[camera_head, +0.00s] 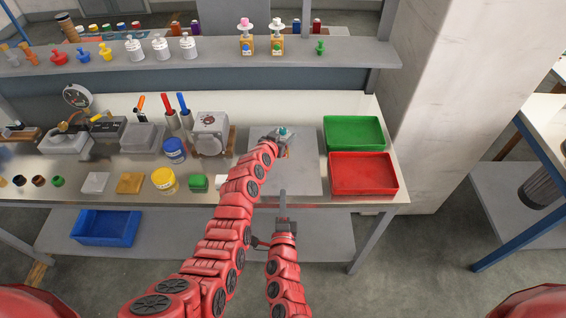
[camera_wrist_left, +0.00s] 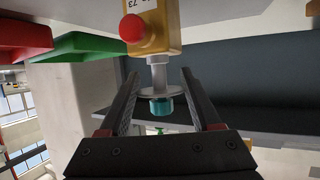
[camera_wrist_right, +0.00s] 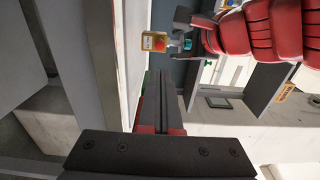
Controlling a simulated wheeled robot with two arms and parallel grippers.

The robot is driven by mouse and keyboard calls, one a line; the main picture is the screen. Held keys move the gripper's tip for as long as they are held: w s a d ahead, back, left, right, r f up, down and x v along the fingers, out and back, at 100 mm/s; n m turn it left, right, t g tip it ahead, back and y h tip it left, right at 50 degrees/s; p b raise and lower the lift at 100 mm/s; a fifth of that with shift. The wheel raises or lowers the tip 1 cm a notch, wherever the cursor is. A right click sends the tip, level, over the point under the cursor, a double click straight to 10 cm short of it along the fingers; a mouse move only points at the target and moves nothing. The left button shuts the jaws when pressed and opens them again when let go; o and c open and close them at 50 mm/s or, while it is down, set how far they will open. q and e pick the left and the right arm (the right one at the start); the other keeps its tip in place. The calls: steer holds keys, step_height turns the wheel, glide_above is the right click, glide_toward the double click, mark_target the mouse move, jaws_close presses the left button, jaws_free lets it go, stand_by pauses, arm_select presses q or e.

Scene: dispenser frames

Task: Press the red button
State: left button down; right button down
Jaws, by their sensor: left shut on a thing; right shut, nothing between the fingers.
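A dispenser has a yellow box (camera_wrist_left: 168,22), a red button (camera_wrist_left: 132,27) on the box's face, a pale round collar and a teal knob (camera_wrist_left: 160,105). It appears upside down in the left wrist view. My left gripper (camera_head: 282,138) is shut on it around the collar, over the grey mat; my gripper partly hides it in the head view. The right wrist view shows the yellow box with the red button (camera_wrist_right: 155,41) from a distance.
A green tray (camera_head: 354,118) and a red tray (camera_head: 340,188) lie right of the grey mat (camera_head: 310,170). Jars, a grey machine (camera_head: 209,133) and tools crowd the left.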

steer(key=w, duration=1.4)
steer(key=shift+w, duration=0.15)
steer(key=shift+w, duration=0.45)
arm_select(q)
steer(key=shift+f, duration=0.1)
arm_select(e)
steer(key=shift+w, duration=0.6)
steer(key=shift+r, duration=0.1)
